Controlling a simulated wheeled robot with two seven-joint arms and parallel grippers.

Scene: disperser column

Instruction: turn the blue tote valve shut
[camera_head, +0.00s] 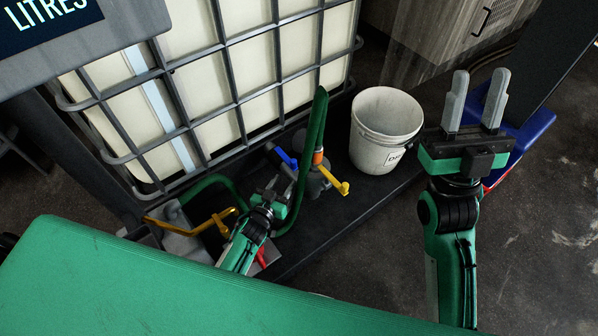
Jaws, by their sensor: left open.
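The blue valve handle (284,157) is a small lever low at the front of the caged white tote (250,75). My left gripper (283,176) is just below and in front of the handle, with its fingers pointing up toward it. It is open, and I see nothing held in it. I cannot tell whether the fingers touch the handle. The valve body behind the gripper is mostly hidden. My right gripper (475,98) is raised at the right, open and empty, well away from the valve.
A green hose (314,125) and a grey fitting with a yellow handle (334,180) stand just right of my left gripper. Another yellow lever (210,222) is to its left. A white bucket (385,130) stands on the dark platform. Open floor lies at the right.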

